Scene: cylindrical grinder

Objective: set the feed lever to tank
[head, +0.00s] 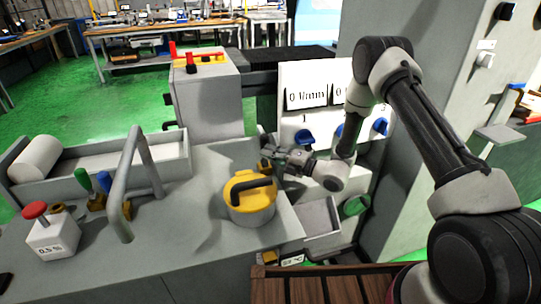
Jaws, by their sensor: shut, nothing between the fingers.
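My gripper (270,163) is at the centre of the head view, pointing left, just behind and above a yellow-lidded round pot (240,205) with a dark bar handle. Its fingers look shut and empty, though small and dark here. No lever with a readable "tank" label shows, so I cannot tell which is the feed lever. Candidates are a green lever (83,179) and a blue lever (104,181) on brass-coloured bases at the left, and blue knobs (304,139) on the white panel (290,75). Whether my gripper touches anything is unclear.
A grey bent rail (129,165) rises beside the levers. A red-button box (52,238) marked "0.5 %" stands at the front left. A long tray (110,161) holds a white roll (36,158). An open grey bin (318,219) lies right of the pot. The grey top (185,195) between rail and pot is clear.

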